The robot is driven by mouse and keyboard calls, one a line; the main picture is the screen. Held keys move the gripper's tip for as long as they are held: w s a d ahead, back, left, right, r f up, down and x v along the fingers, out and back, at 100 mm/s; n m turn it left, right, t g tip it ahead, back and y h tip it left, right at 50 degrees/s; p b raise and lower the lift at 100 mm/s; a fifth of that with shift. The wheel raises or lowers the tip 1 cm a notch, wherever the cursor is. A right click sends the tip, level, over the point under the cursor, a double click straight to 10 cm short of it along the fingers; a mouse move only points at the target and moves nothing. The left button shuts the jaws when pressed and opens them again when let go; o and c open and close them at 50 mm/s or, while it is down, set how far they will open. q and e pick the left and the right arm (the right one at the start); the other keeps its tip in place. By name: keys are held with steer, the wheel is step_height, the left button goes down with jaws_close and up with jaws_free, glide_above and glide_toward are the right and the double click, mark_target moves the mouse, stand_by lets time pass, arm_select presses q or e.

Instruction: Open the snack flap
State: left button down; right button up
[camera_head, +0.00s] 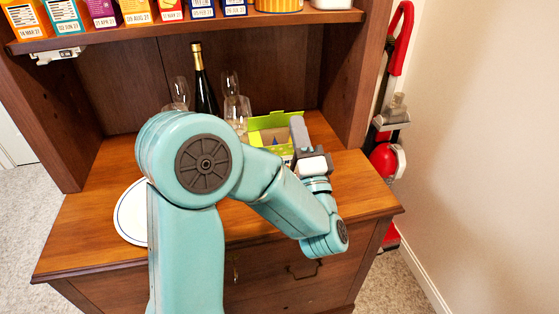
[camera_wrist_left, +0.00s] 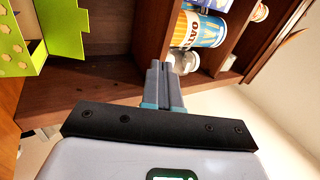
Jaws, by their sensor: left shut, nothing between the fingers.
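My left gripper (camera_head: 297,122) is just right of the box, fingers together and empty, and hides the box's right side. In the left wrist view the shut fingers (camera_wrist_left: 158,70) point away from the camera. The green box (camera_wrist_left: 62,30) is at the upper left there, apart from the fingertips. My right gripper is out of view.
A dark bottle (camera_head: 204,85) and clear glasses (camera_head: 236,105) stand behind my arm, left of the box. A white plate (camera_head: 130,213) lies at the counter's left. The hutch's right side panel (camera_head: 357,85) is close to the gripper.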

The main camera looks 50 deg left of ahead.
arm_select(q)
step_height(320, 180, down, 14)
steer(key=a+b, duration=0.2)
steer(key=b, duration=0.7)
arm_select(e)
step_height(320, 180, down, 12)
arm_select(q)
steer(key=p, duration=0.6)
glide_toward(275, 118)
steer(key=a+r, duration=0.1)
steer(key=w+a+r, duration=0.1)
steer(key=r, duration=0.1)
steer(key=a+r, duration=0.1)
steer(key=shift+w+a+r, duration=0.2)
steer(key=shift+w+r, duration=0.15)
steer(key=shift+w+a+r, duration=0.25)
steer(key=shift+a+r, duration=0.1)
steer(key=shift+a, duration=0.15)
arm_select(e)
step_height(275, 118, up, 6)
